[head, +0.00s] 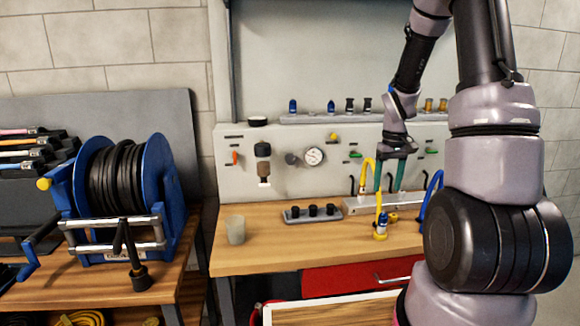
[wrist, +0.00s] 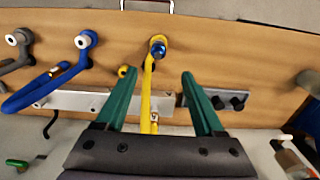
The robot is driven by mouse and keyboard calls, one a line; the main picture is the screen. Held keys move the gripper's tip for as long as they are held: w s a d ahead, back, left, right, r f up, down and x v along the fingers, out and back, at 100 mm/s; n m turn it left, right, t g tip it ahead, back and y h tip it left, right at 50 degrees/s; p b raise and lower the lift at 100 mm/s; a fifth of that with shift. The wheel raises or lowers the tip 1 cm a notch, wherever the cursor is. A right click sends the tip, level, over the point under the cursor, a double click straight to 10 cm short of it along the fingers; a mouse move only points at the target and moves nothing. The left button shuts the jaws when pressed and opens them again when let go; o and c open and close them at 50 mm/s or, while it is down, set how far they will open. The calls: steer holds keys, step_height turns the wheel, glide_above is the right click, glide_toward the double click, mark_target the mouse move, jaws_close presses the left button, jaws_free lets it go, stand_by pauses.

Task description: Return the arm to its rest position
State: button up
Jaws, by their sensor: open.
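My arm reaches over the workbench from the right side of the head view. My gripper (head: 389,188) points down above the back of the bench, its green fingers apart. In the wrist view my gripper (wrist: 159,75) is open and holds nothing. A yellow hose (wrist: 147,90) shows between the fingers in that view, seemingly below them. I cannot tell how far the fingertips are from the hose.
A blue hose (wrist: 55,82) and a metal manifold bar (wrist: 75,103) lie close to the fingers. A dark rack with black fittings (head: 311,213) and a cup (head: 235,229) stand left. A gauge panel (head: 340,185) rises behind. A blue hose reel (head: 160,180) stands far left.

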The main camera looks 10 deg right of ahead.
steer(key=s+a+r+m+t, duration=0.1)
steer(key=s+a+r+t, duration=0.2)
steer(key=r, duration=0.8)
steer(key=s+a+r+m+t+y, duration=0.1)
steer(key=s+a+r+t, duration=0.1)
steer(key=s+a+r, duration=0.3)
steer(key=s+a+r+m+t+y, duration=0.1)
steer(key=s+a+r, duration=0.4)
steer(key=s+r, duration=0.5)
steer(key=shift+s+r+m+t, duration=0.35)
steer(key=shift+s+m+t, duration=0.15)
steer(key=shift+s+m, duration=0.25)
